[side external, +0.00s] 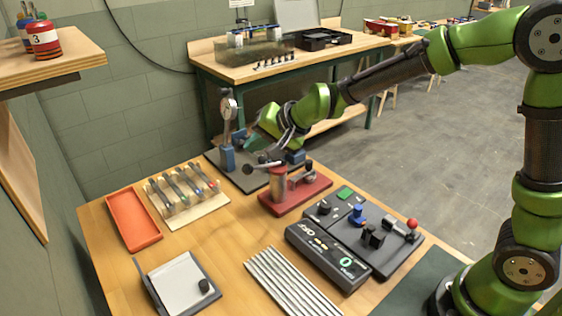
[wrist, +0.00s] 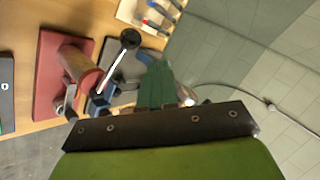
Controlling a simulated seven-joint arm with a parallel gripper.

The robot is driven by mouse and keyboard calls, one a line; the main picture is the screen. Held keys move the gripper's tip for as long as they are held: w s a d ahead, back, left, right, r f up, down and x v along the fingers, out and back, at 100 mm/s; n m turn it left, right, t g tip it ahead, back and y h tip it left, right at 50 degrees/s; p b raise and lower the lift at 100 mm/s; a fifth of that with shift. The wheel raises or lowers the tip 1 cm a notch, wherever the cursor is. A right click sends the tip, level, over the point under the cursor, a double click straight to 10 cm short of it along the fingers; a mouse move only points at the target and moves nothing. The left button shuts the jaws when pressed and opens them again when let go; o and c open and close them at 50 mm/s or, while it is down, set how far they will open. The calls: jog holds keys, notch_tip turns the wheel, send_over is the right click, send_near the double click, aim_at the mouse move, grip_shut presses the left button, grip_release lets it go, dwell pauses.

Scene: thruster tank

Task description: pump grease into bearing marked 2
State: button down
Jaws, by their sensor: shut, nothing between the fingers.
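A pump-like unit on a red base (side external: 303,194) has an upright metal cylinder (side external: 278,184) and a lever with a dark ball knob (side external: 249,168). In the wrist view its red base (wrist: 49,75) is at the left, and the black knob (wrist: 130,38) is at the end of a light rod. My gripper (side external: 250,140) is shut and empty, above and behind the unit, near the dark plate. In the wrist view my green fingers (wrist: 156,75) are together, to the right of the knob and apart from it. I cannot make out a bearing marked 2.
A dial gauge stand (side external: 228,120) rises close left of my gripper. A grey control box (side external: 328,256) and a dark board with a red-ball lever (side external: 411,224) stand in front. Metal rods (side external: 290,282), an orange tray (side external: 132,220) and a tool rack (side external: 187,197) occupy the table.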

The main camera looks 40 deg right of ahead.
aim_at(252, 169)
jog(key=shift+a+f, duration=0.15)
jog(key=shift+f, duration=0.45)
jog(key=shift+f, duration=0.2)
dwell(1.5)
jog(key=shift+a+f, duration=0.1)
jog(key=shift+f, duration=0.1)
jog(key=shift+a+f, duration=0.2)
jog(key=shift+f, duration=0.6)
jog(key=shift+a+f, duration=0.2)
jog(key=shift+f, duration=0.55)
jog(key=shift+a+f, duration=0.2)
jog(key=shift+f, duration=0.6)
dwell(2.1)
jog(key=shift+r, duration=0.15)
dwell(0.3)
jog(key=shift+d+r, duration=0.25)
jog(key=shift+r, duration=0.6)
jog(key=shift+d+r, duration=0.25)
jog(key=shift+r, duration=0.65)
jog(key=shift+d+r, duration=0.25)
jog(key=shift+r, duration=0.6)
